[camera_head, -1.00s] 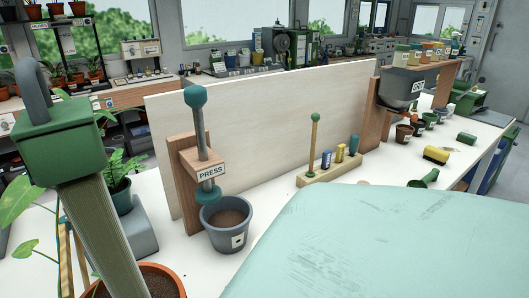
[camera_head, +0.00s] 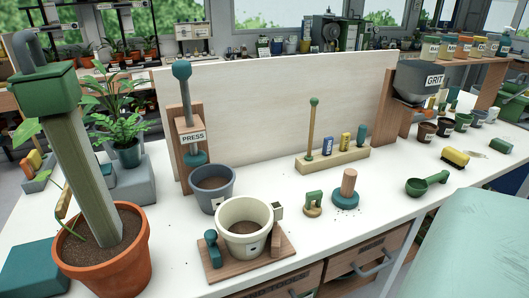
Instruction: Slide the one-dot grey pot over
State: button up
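The grey pot (camera_head: 213,190) holds brown soil and stands upright on the white bench, in front of the press (camera_head: 193,138) and its wooden post. Its small pale label (camera_head: 218,203) faces front, but the dots on it are too small to count surely. A cream pot (camera_head: 244,229) with soil stands on a wooden board in front of the grey pot, overlapping its lower right edge in this view. My gripper is not in view.
A terracotta pot (camera_head: 108,255) with a thick post stands left. A small wooden-and-green tool (camera_head: 313,205), a tamper (camera_head: 347,188) and a green scoop (camera_head: 427,184) lie right. A pale panel (camera_head: 275,110) stands behind. The bench is clear between scoop and tamper.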

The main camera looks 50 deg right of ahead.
aim_at(212, 184)
jog(key=k+l+z, duration=0.15)
jog(key=k, duration=0.25)
jog(key=k+l+z, duration=0.1)
jog(key=k+l, duration=0.2)
jog(key=k, duration=0.15)
